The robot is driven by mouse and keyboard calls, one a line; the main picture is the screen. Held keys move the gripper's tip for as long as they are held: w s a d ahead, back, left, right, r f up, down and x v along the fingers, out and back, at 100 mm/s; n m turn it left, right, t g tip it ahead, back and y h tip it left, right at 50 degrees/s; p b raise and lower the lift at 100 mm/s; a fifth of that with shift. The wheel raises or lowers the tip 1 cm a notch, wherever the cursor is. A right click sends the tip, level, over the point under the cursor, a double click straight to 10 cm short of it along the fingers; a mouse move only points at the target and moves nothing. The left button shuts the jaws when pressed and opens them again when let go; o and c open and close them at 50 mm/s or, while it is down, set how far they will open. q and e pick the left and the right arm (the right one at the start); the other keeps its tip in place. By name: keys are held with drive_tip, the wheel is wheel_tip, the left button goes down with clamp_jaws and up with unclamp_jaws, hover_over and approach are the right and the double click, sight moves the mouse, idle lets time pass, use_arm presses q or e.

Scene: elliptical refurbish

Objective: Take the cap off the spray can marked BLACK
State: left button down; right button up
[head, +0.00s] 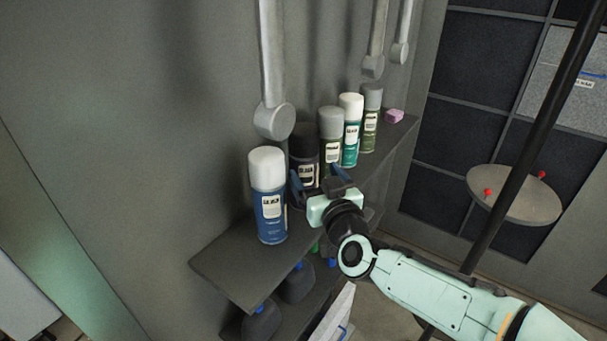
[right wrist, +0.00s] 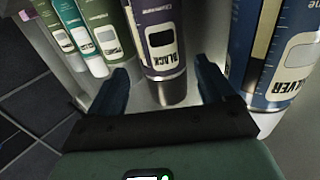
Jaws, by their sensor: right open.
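The spray can marked BLACK (right wrist: 160,35) is dark purple with a dark cap (right wrist: 172,90). It shows inverted in the right wrist view. In the head view the can (head: 305,168) stands upright on the shelf, second from the near end, its dark cap (head: 303,140) on top. My right gripper (head: 314,170) is open in front of this can and partly covers it. In the right wrist view the open fingers (right wrist: 161,66) lie on either side of the can's cap end, with visible gaps. The left gripper is not in view.
Grey-capped (head: 331,135), teal (head: 351,130) and green (head: 371,118) cans and a pink block (head: 393,116) stand farther along the shelf (head: 228,268). A grey hanging tool (head: 273,120) is behind.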

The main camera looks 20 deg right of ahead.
sight(304, 128)
drive_tip(key=w, duration=0.3)
drive_tip(key=w+p, duration=0.1)
drive_tip(key=w, duration=0.2)
drive_tip(key=shift+w+d+f, duration=0.15)
drive_tip(key=shift+w+d, duration=0.05)
drive_tip(key=shift+w, duration=0.2)
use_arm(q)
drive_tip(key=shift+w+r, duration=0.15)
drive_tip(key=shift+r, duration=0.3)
use_arm(e)
drive_tip(key=c, duration=1.1)
drive_tip(key=shift+o, duration=0.2)
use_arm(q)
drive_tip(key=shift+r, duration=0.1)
use_arm(e)
drive_tip(key=shift+r, duration=0.2)
